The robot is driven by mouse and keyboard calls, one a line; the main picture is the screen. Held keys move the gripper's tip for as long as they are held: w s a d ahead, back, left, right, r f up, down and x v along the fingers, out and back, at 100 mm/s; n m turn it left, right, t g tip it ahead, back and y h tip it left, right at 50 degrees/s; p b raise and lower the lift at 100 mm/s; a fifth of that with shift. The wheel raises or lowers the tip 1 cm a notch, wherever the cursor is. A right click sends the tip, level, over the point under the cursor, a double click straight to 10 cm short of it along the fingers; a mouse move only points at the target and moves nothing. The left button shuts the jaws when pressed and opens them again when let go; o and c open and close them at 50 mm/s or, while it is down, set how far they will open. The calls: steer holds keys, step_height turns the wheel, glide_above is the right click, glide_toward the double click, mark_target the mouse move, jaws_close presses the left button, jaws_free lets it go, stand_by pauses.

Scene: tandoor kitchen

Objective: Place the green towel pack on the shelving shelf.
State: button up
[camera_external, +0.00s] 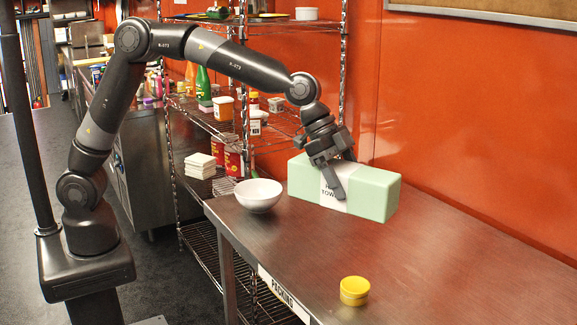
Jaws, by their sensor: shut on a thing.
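The green towel pack (375,194) is a long pale green box with a white label band. It is at the back of the steel packing table (430,270), close to the orange wall. My gripper (335,180) reaches down over the pack's middle and is shut on it, with one finger on the front label. The far finger is hidden behind the pack. I cannot tell whether the pack touches the table or hangs just above it. The wire shelving (208,122) stands left of the table, behind my arm, with several loaded shelves.
A white bowl (258,196) stands at the table's left end, between the pack and the shelving. The shelves hold bottles, red cans (233,160), tubs and a stack of white items (200,166). The table's right side is clear.

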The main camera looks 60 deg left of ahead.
mark_target(346, 202)
steer(key=shift+s+d, duration=0.5)
steer(key=shift+d, duration=0.25)
steer(key=f, duration=0.4)
steer(key=shift+w+a, duration=0.1)
steer(key=shift+a, duration=0.1)
steer(key=shift+w+f, duration=0.15)
steer(key=shift+f, duration=0.25)
steer(key=shift+w+a+f, duration=0.8)
steer(key=shift+w+f, duration=0.95)
steer(key=shift+f, duration=0.1)
steer(key=shift+w+a+f, duration=0.75)
steer(key=shift+w+f, duration=1)
steer(key=shift+f, duration=0.1)
steer(key=shift+w+a+f, duration=0.8)
steer(key=shift+w+f, duration=0.95)
steer(key=shift+f, duration=0.1)
